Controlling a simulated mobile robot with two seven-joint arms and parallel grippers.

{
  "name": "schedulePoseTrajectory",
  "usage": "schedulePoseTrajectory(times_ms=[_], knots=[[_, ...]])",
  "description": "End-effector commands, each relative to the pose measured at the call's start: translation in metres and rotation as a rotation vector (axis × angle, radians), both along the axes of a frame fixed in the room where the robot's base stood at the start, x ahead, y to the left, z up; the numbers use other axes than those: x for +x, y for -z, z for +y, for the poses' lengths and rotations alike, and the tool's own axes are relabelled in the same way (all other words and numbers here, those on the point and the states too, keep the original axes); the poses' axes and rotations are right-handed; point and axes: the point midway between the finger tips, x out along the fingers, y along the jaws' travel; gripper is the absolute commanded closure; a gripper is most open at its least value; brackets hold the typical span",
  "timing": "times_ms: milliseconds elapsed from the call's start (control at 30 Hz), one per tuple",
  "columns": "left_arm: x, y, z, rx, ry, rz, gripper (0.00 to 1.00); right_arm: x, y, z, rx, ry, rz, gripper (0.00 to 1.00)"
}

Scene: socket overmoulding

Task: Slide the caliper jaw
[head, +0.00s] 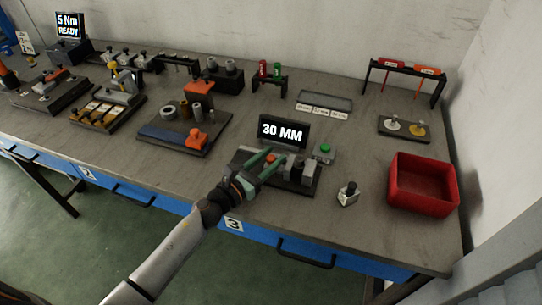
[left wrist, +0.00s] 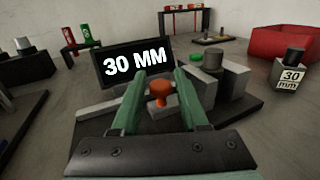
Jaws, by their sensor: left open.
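The caliper gauge (head: 309,190) is a dark base with metal blocks, in front of a display reading 30 MM (head: 283,130). Its orange knob (left wrist: 160,92) shows between my left fingers in the left wrist view; in the head view it shows in part behind the fingers (head: 271,158). Grey metal blocks (left wrist: 212,84) stand right of the knob. My left gripper (head: 264,160) is open, with green fingers on either side of the knob. I cannot tell whether the fingers touch it. My right gripper is not in view.
A block marked 30 mm (left wrist: 291,72) stands to the right, near a red bin (head: 422,184). A green button (head: 326,148) sits right of the display. A tray with cylinders (head: 180,130) lies to the left.

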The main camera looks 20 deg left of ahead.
Motion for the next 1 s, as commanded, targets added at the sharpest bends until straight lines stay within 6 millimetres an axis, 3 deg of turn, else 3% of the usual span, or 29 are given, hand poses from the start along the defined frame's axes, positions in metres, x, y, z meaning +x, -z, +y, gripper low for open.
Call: schedulePoseTrajectory(times_ms=[267, 667, 1000], knots=[[0.0013, -0.0002, -0.0008, 0.0, 0.0, -0.001, 0.56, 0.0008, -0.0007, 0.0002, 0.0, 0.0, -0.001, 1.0], [0.001, -0.0001, -0.0005, 0.0, 0.0, 0.0, 1.0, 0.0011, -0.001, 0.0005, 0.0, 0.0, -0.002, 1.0], [0.0008, 0.0001, -0.0005, 0.0, 0.001, 0.0, 1.0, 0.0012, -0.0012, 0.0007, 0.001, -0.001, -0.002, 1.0]])
